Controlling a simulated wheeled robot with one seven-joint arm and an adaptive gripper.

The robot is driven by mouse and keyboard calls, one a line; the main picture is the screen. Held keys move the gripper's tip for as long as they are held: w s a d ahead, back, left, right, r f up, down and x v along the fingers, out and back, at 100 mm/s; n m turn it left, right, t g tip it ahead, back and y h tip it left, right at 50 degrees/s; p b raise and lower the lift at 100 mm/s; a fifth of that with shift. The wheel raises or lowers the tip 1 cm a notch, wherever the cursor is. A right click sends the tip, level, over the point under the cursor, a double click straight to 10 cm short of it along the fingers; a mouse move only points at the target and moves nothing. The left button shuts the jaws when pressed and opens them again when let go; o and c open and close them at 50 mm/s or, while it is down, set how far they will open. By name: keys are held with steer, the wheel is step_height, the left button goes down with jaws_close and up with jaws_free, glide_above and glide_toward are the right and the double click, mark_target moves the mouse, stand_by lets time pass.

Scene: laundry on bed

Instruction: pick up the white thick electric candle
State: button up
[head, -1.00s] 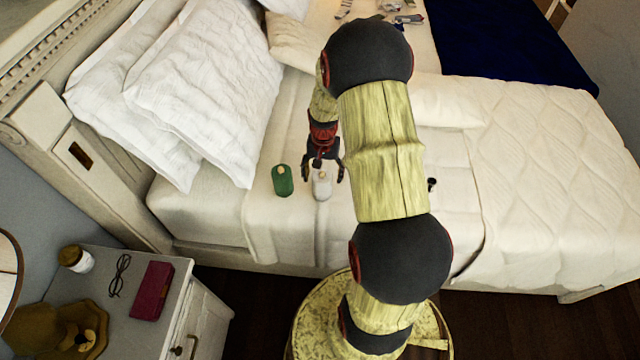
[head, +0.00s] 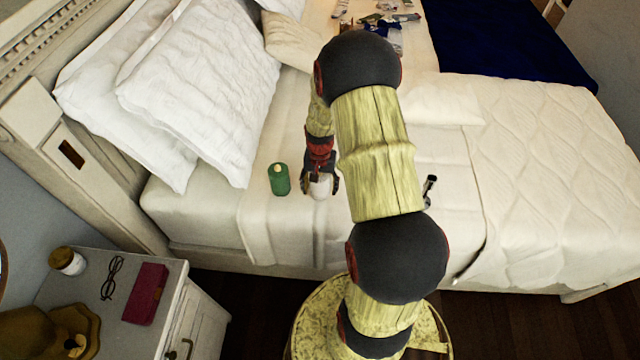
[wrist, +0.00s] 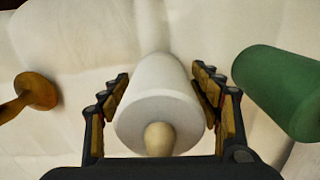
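The white thick electric candle (head: 320,187) stands on the bed near its front edge. In the wrist view the candle (wrist: 160,100) fills the middle, its pale flame tip towards the camera. My gripper (head: 320,184) is down at the candle, with a finger on each side of it. In the wrist view my gripper (wrist: 161,80) looks open, with the fingers very close along the candle's sides. Narrow gaps seem to show, but contact is hard to judge. The candle's far end is hidden.
A green candle (head: 279,179) stands just left of the white one; it shows at the right in the wrist view (wrist: 285,90). Pillows (head: 205,80) are left, a dark small object (head: 429,190) is right.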

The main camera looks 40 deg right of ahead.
steer(key=c, duration=1)
steer(key=shift+r, duration=0.15)
